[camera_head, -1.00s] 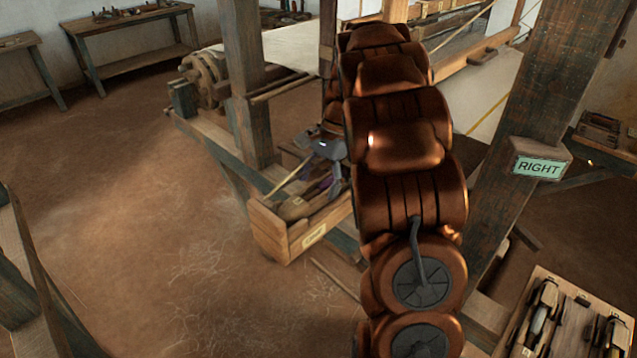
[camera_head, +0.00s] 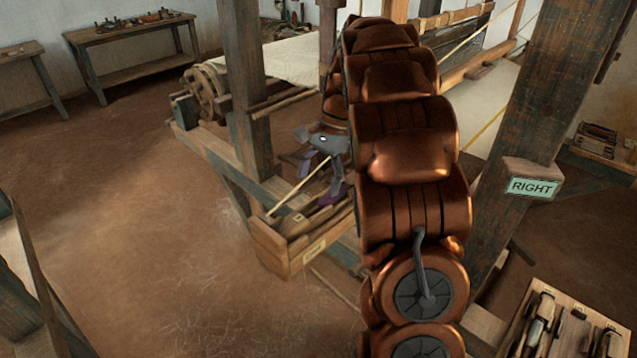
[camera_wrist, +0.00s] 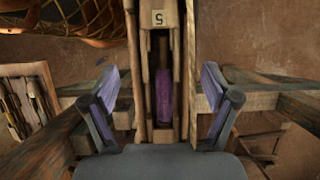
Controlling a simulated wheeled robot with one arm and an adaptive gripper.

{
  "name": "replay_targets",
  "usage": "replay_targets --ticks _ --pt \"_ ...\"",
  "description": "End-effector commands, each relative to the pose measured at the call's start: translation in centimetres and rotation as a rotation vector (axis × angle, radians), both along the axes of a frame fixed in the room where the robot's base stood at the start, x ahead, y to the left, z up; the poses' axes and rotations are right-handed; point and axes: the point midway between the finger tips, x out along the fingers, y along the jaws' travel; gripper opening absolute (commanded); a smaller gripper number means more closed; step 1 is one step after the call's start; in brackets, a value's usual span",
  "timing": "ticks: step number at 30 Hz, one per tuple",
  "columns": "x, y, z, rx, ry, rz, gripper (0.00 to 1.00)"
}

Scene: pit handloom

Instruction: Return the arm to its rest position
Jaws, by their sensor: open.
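My arm, copper-coloured, rises through the middle of the head view and bends over at the top. My gripper (camera_head: 322,178) hangs just above a wooden box (camera_head: 290,264) of wooden pieces beside the loom frame. In the wrist view my gripper (camera_wrist: 160,85) has its two fingers spread wide, with nothing held between them. A purple piece (camera_wrist: 164,92) lies in that slot. The arm hides part of the box in the head view.
A thick loom post with a RIGHT sign (camera_head: 533,187) stands right of my arm. A tool tray (camera_head: 515,345) is at bottom right. Another post (camera_head: 246,90) and the loom's cloth stand behind the gripper. The floor (camera_head: 130,190) at left is open.

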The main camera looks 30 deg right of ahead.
Motion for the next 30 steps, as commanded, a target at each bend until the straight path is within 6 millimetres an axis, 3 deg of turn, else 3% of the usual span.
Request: replay_targets --ticks 8,23,30 --pt "0.1 0.0 1.7 -0.001 -0.003 -0.001 0.87" --pt "0.0 0.0 1.7 -0.001 -0.001 0.001 0.87" --pt "-1.6 2.4 2.4 -0.022 -0.016 0.082 0.87"
